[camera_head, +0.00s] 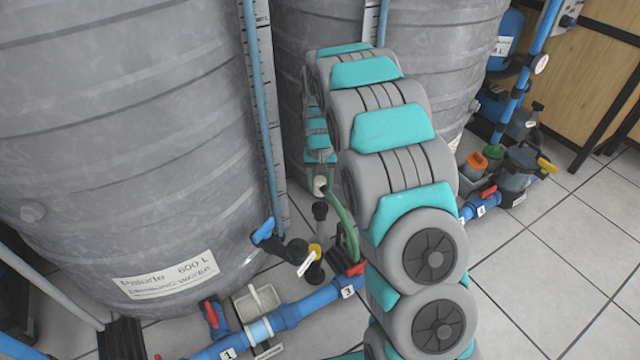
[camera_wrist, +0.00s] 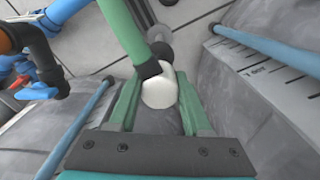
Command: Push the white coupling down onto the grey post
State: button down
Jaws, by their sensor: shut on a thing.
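The white coupling (camera_head: 319,185) is held at the end of my arm, with a green hose (camera_head: 343,212) running from its side. In the wrist view the coupling (camera_wrist: 159,91) sits between the two green fingers of my gripper (camera_wrist: 158,98), which is shut on it. A dark grey post (camera_head: 320,213) stands upright just below the coupling in the head view, with a small gap apparent between them. In the wrist view a round grey top (camera_wrist: 162,50), seemingly the post's, shows just beyond the coupling and is partly hidden by the hose and coupling.
Large grey tanks (camera_head: 120,130) stand close on both sides of my gripper. A blue pipe (camera_head: 290,315) with red-handled valves runs along the floor. A blue-handled valve (camera_head: 268,233) and a yellow-ringed black fitting (camera_head: 315,262) are near the post. Tiled floor (camera_head: 550,270) is clear at right.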

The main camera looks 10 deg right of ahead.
aim_at(320, 205)
jog(key=shift+f+b, duration=0.8)
jog(key=shift+f, duration=2)
jog(key=shift+p, duration=0.5)
jog(key=shift+f, duration=0.4)
dwell(0.4)
jog(key=shift+c, duration=1.3)
grip_release()
jog(key=shift+r, duration=0.1)
notch_tip(320, 205, up, 8)
jog(key=shift+f+p, duration=0.15)
jog(key=shift+p, duration=0.3)
